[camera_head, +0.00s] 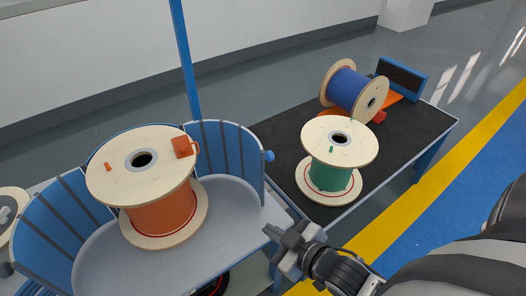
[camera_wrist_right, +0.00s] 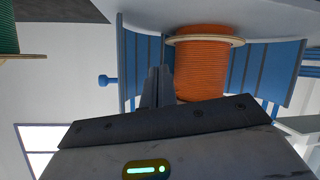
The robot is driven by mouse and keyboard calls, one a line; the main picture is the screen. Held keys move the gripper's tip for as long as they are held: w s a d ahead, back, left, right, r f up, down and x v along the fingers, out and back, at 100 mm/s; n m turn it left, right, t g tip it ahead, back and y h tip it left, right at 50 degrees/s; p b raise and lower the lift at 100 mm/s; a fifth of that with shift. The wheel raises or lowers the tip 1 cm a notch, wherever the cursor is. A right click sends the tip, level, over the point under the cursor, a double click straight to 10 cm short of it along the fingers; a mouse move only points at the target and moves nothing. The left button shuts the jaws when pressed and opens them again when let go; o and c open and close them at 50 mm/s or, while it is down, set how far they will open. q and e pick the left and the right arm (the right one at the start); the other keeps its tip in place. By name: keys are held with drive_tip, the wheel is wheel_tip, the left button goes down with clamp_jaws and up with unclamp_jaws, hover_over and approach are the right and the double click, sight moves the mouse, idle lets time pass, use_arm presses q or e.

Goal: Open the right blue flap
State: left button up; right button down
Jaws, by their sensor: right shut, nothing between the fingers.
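The right blue flap (camera_head: 228,152) is a curved, slatted panel standing upright behind and to the right of the orange cable spool (camera_head: 162,213). A round blue knob (camera_head: 269,155) sticks out at its right end. My right gripper (camera_head: 272,233) is shut and empty, below the knob and in front of the grey platform's right corner, apart from the flap. The right wrist view appears upside down. It shows my right fingers (camera_wrist_right: 157,88) together, with the flap (camera_wrist_right: 145,62) behind them and the knob (camera_wrist_right: 107,80) to their left. My left gripper is not in view.
The left blue flap (camera_head: 52,232) curves around the platform's left side. A blue post (camera_head: 184,60) rises behind. A dark-topped table (camera_head: 275,158) at the right carries a green spool (camera_head: 330,178) and a blue spool (camera_head: 352,90). Floor is clear beyond it.

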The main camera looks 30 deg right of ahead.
drive_tip(key=w+d+r+n+t+y, duration=0.1)
drive_tip(key=w+d+r+n+y, duration=0.15)
drive_tip(key=d+n, duration=0.35)
drive_tip(key=w+d+r+n+t+y, duration=0.1)
drive_tip(key=w+d+r+n+y, duration=0.15)
drive_tip(key=d+n, duration=0.45)
drive_tip(key=w+a+h+b, duration=0.1)
drive_tip(key=w+a, duration=0.3)
drive_tip(key=w, duration=0.5)
drive_tip(key=shift+w+f, duration=0.2)
drive_tip(key=shift+f, duration=0.25)
